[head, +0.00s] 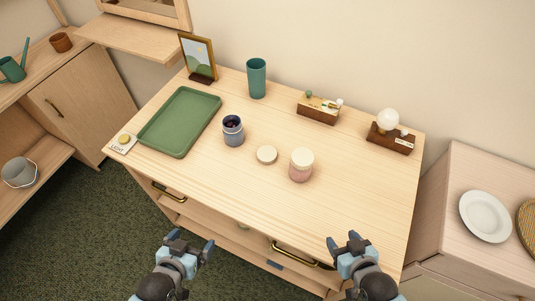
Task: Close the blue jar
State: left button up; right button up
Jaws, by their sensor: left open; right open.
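The blue jar (233,131) stands upright on the wooden dresser top, with its mouth open and dark contents showing inside. A round cream lid (267,155) lies flat on the dresser to the right of the blue jar, apart from it. A pink jar (301,166) with a cream lid on it stands further right. My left gripper (190,246) is open and empty, in front of the dresser's front edge. My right gripper (350,246) is open and empty near the front right of the dresser. Both are well apart from the jars.
The front right top is clear.

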aim_at(234, 137)
jog(key=z, duration=0.7)
jog(key=j+z, duration=0.2)
jog(key=z, duration=0.2)
jog(key=j+z, duration=0.2)
jog(key=z, duration=0.2)
jog(key=k+j+z, duration=0.1)
jog(key=z, duration=0.3)
jog(key=k+j+z, duration=0.15)
jog(key=j, duration=0.2)
jog(key=k+j+z, duration=0.35)
jog(key=j, duration=0.25)
jog(key=k+j, duration=0.4)
jog(key=j, duration=0.2)
jog(key=z, duration=0.05)
